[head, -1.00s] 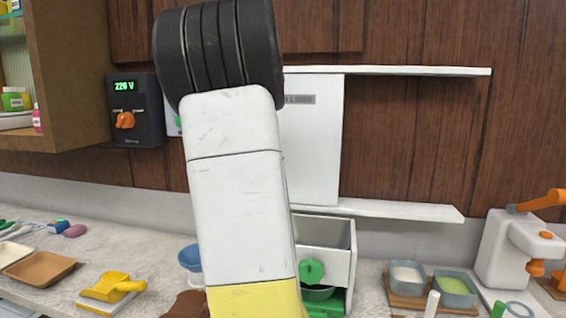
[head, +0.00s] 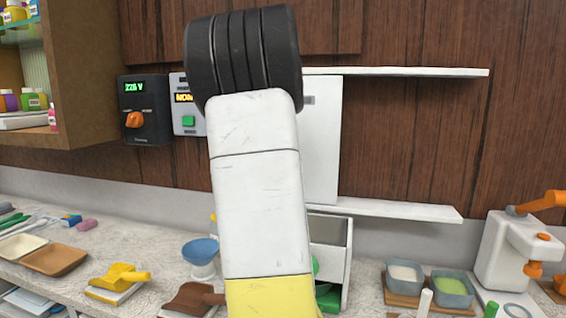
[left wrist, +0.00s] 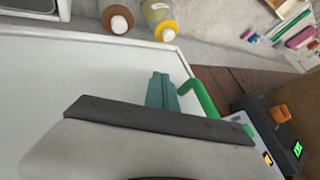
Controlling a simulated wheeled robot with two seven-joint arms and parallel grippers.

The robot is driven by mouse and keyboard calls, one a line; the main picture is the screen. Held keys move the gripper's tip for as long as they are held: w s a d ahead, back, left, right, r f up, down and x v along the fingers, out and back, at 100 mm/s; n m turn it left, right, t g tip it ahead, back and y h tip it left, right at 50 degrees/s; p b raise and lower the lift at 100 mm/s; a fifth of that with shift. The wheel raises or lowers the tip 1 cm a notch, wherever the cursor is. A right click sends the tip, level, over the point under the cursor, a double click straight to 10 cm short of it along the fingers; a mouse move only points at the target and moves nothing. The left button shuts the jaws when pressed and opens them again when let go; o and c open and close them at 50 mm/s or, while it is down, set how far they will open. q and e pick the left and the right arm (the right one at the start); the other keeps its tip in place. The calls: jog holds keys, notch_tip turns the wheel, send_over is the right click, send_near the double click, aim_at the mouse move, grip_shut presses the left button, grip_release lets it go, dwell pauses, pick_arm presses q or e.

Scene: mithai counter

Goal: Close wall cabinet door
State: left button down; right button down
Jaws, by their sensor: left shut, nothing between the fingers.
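A white panel (head: 322,150) with a partly hidden grey label stands against the wall between two white horizontal ledges, behind my left arm. In the left wrist view a broad white panel (left wrist: 60,75) with a raised rim fills the left side, and a green hooked handle (left wrist: 206,100) shows near its edge. I cannot tell for sure that this is the cabinet door. My left gripper (left wrist: 160,92) has teal fingers, shut and empty, beside the green handle; contact is unclear. In the head view my arm hides these fingers and the handle. My right gripper is out of view.
An open wooden wall cabinet (head: 85,70) with bottles hangs at upper left. Beside it are a black voltage box (head: 145,110) and a grey box (head: 187,105). The counter below holds a blue bowl (head: 201,251), trays, tubs and a white machine (head: 510,250).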

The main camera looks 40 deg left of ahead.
pick_arm(q)
jog(key=v, duration=1)
jog(key=s+d+f+m+t+h, duration=0.1)
jog(key=d+f, duration=0.4)
jog(key=d, duration=0.7)
jog(key=s+d+f+m+t+h, duration=0.1)
jog(key=s+d+f+m+h, duration=0.2)
jog(key=d, duration=1)
jog(key=s+d+f+m+t+h, duration=0.1)
jog(key=s+d+f+h, duration=0.4)
jog(key=d, duration=0.8)
notch_tip(320, 180, down, 2)
jog(key=shift+s+d+f+m+t+h, duration=0.1)
jog(key=shift+s+d+m+t+h, duration=0.25)
jog(key=shift+s+m, duration=0.55)
jog(key=shift+a, duration=0.1)
